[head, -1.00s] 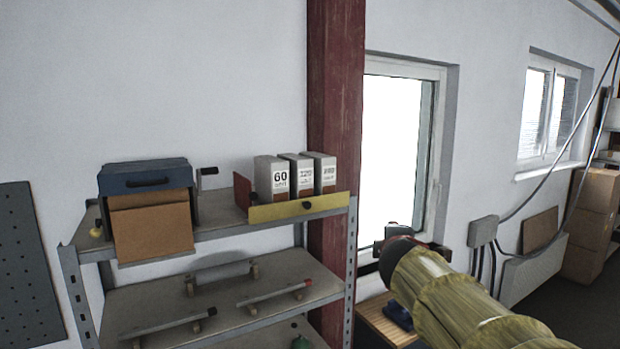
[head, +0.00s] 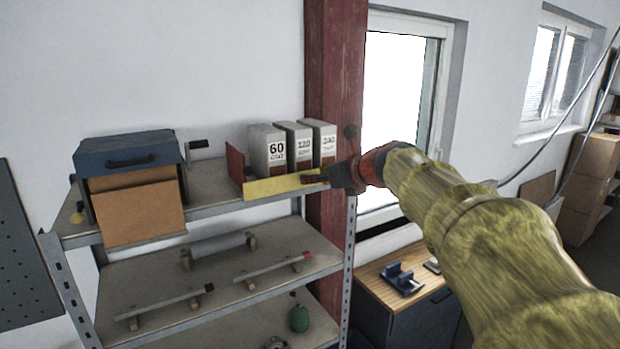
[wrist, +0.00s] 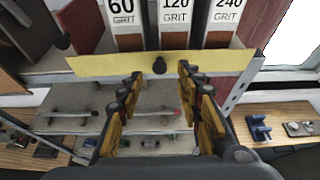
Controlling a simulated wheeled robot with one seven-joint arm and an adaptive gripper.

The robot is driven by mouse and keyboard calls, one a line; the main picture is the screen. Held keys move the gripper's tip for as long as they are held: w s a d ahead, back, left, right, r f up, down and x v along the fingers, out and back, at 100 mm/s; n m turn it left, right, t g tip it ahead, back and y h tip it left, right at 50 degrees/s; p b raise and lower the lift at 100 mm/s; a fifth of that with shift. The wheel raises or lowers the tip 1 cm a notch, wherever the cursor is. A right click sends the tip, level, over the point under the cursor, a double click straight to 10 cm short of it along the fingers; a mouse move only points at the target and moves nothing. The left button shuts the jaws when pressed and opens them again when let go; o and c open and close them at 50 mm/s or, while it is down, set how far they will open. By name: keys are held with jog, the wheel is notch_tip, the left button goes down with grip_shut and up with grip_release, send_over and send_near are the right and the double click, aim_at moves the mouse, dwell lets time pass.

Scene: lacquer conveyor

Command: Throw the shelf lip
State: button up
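The shelf lip (head: 272,189) is a yellow strip along the front edge of the top shelf, before the grit boxes. In the wrist view the lip (wrist: 110,64) stands upright and spans the boxes' lower fronts, with a round black knob (wrist: 159,66) at its middle. My gripper (wrist: 160,76) is open and empty, its two fingers to the left and right of the knob and a little below it. I cannot tell how far off the fingertips are. In the head view my gripper (head: 328,177) is at the lip's right end and hides that end and the knob.
Grit boxes marked 60 (head: 268,152), 120 (head: 296,148) and 240 (head: 322,146) stand behind the lip, with a red divider (head: 236,164) at their left. A blue-topped box (head: 127,155) is further left. A red post (head: 335,75) rises behind the shelf.

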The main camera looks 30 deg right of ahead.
jog(key=x, duration=0.4)
jog(key=shift+w, duration=0.1)
grip_shut()
dwell(0.5)
